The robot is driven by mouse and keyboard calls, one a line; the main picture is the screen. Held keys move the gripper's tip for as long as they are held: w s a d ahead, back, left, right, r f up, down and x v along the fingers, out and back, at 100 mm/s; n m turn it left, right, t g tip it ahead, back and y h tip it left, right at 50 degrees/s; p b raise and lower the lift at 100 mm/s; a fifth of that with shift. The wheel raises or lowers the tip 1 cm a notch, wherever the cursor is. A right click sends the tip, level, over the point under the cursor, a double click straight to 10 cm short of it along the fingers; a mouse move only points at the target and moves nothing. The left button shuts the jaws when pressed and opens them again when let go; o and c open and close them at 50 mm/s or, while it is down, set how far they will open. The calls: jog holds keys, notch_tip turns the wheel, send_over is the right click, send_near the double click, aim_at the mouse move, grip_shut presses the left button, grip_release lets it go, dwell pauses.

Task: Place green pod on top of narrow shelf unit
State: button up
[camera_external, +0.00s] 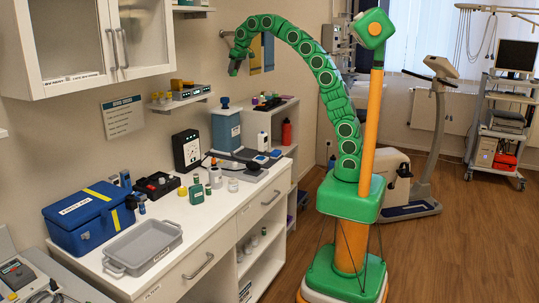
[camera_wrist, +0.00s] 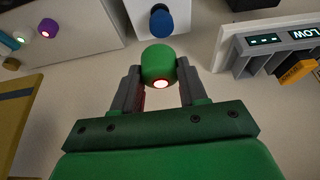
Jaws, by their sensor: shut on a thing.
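The green pod (camera_wrist: 158,62) sits between the two grey fingers of my gripper (camera_wrist: 158,85) in the wrist view. The fingers are shut on it, and a small light glows on the pod. In the external view my gripper (camera_external: 234,70) hangs high in front of the wall, above the counter; the pod cannot be made out there. A white shelf unit (camera_external: 282,107), probably the narrow one, stands against the wall beyond the counter, below and right of my gripper. Small things, one purple, lie on its top. A similar surface shows in the wrist view (camera_wrist: 85,40).
A wall shelf (camera_external: 182,103) with a device stands out from the wall, left of my gripper. A red bottle (camera_external: 286,132) is beside the shelf unit. The white counter (camera_external: 200,215) holds several bottles and a blue box (camera_external: 90,217).

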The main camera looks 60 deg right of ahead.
jog(key=shift+r, duration=0.35)
jog(key=a+n+y, duration=0.2)
jog(key=a+n, duration=0.2)
jog(key=a, duration=1.8)
jog(key=s+a+n+g+y, duration=0.1)
jog(key=s+a+n, duration=0.25)
jog(key=a, duration=0.75)
jog(key=s+a+n, duration=0.2)
jog(key=s+a, duration=0.2)
jog(key=a, duration=0.8)
jog(key=shift+m, duration=0.25)
jog(key=f, duration=4.5)
jog(key=shift+d+f, duration=0.25)
jog(key=shift+f, duration=0.05)
jog(key=shift+f, duration=0.1)
jog(key=o, duration=1.1)
